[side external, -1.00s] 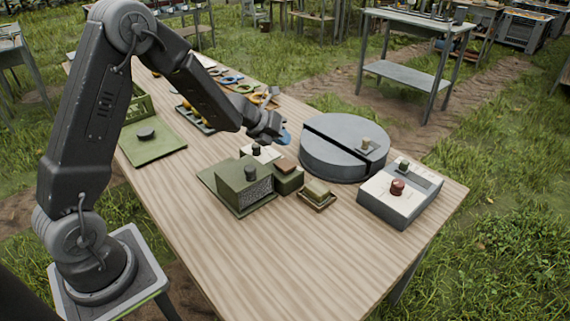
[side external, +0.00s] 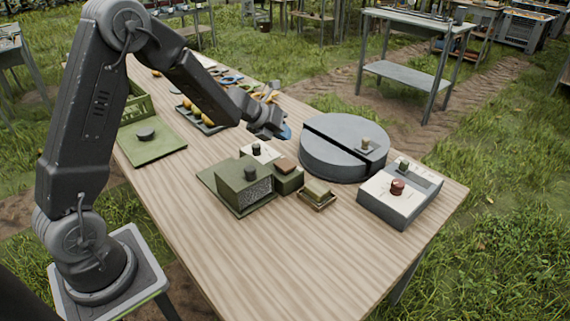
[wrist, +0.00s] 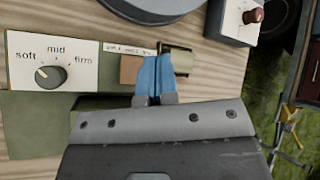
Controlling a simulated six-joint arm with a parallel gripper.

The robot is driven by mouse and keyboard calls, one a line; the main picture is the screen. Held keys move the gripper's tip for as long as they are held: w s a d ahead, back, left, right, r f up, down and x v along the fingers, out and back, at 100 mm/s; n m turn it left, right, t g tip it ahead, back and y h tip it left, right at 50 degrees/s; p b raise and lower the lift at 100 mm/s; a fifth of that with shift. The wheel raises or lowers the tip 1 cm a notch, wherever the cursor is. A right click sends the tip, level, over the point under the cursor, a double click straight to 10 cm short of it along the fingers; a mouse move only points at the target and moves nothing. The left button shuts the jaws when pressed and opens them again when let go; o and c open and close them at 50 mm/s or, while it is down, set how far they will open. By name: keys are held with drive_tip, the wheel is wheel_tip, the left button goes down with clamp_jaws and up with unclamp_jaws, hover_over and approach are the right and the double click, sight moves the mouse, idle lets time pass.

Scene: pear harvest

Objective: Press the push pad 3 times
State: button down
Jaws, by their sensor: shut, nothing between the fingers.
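A brown square pad (side external: 286,166) tops a small dark green block on the table. It also shows in the wrist view (wrist: 131,69), under a white label strip too small to read surely. An olive pad (side external: 318,188) on a wooden base sits to its right, also in the wrist view (wrist: 179,61). I cannot tell for certain which is the push pad. My gripper (side external: 285,132) is shut and empty, raised above the table behind these pads. In the wrist view its blue fingertips (wrist: 154,62) appear between the two pads, partly covering the brown one's right edge.
A soft-mid-firm dial (wrist: 50,75) sits left of the pads. A green box with a black knob (side external: 247,187) stands in front. A grey round turntable (side external: 330,150) and a control box with a red knob (side external: 395,203) stand right. The table's front (side external: 250,265) is clear.

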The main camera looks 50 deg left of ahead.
sight(287, 162)
drive_tip(key=shift+f, duration=3.15)
drive_tip(key=shift+f, duration=0.4)
drive_tip(key=shift+f, duration=0.4)
drive_tip(key=shift+s+f, duration=0.2)
drive_tip(key=shift+f, duration=0.5)
idle(0.4)
drive_tip(key=shift+r, duration=1.3)
drive_tip(key=shift+r, duration=2.55)
